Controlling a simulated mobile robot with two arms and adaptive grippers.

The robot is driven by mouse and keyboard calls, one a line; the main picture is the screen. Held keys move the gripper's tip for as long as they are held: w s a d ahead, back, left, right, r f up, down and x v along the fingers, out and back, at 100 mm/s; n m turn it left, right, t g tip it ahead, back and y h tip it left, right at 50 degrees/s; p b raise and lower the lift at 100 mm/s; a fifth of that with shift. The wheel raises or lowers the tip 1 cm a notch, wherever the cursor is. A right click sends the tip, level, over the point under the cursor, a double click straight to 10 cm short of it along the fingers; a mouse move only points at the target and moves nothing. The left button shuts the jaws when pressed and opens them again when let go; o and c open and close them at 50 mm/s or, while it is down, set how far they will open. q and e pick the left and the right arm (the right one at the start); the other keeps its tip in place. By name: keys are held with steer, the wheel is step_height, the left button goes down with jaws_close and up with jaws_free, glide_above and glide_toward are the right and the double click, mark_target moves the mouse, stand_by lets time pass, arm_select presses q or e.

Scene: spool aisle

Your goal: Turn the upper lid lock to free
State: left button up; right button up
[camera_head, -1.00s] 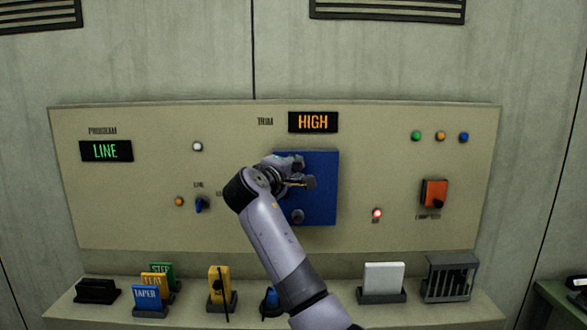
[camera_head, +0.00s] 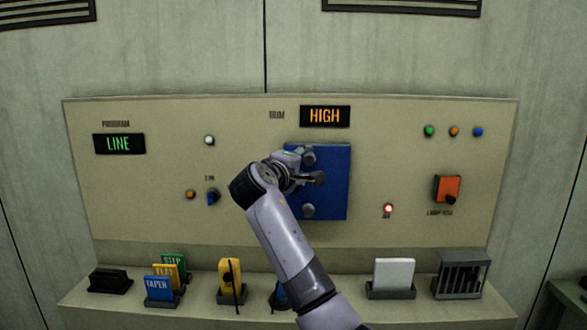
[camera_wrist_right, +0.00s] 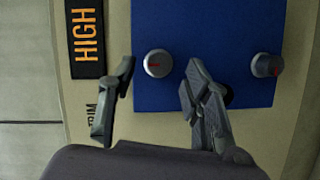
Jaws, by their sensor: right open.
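The blue lid (camera_head: 335,190) is on the beige panel, under the orange HIGH display. Its upper lock (camera_head: 308,158) is a round grey knob; in the wrist view this knob (camera_wrist_right: 158,64) shows nearer the HIGH display, with a red mark on its face. The lower lock (camera_head: 308,210) is a similar knob and shows at right in the wrist view (camera_wrist_right: 266,65). My right gripper (camera_head: 311,167) is open at the upper lock. In the wrist view its fingers (camera_wrist_right: 159,76) are on either side of that knob; contact cannot be told. My left gripper is not in view.
A PROGRAM display (camera_head: 119,143) and a blue switch (camera_head: 212,197) are left of the lid. A red light (camera_head: 388,208) and an orange switch (camera_head: 447,189) are right. On the ledge below stand coloured tags, a yellow block (camera_head: 229,277), a white block (camera_head: 394,273) and a grey cage (camera_head: 462,273).

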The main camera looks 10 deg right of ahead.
steer(key=f+v, duration=0.1)
steer(key=v, duration=0.9)
steer(key=shift+s+a+r, duration=0.2)
steer(key=shift+s+r, duration=0.05)
steer(key=shift+r, duration=0.25)
